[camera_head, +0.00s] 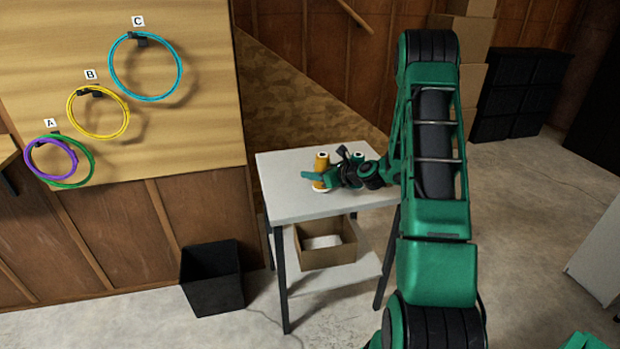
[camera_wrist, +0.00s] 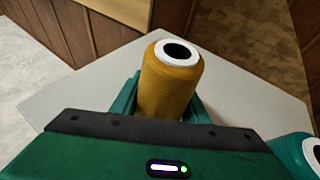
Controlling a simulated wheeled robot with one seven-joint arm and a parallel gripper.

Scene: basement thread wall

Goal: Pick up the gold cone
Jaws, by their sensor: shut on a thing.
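The gold cone (camera_wrist: 168,88) is a spool of gold thread with a white top rim and a dark hole. In the wrist view it stands between the fingers of my gripper (camera_wrist: 165,100), which is shut on it. In the head view the gold cone (camera_head: 322,163) is on the small white table (camera_head: 285,198), and my gripper (camera_head: 318,180) reaches it from the right. A white base shows under the cone. I cannot tell whether it touches the tabletop.
A teal cone (camera_wrist: 300,152) stands close by on the right; it also shows in the head view (camera_head: 358,157). A cardboard box (camera_head: 325,250) sits on the lower shelf. A black bin (camera_head: 211,278) stands left. Coloured rings (camera_head: 146,68) hang on the wall board.

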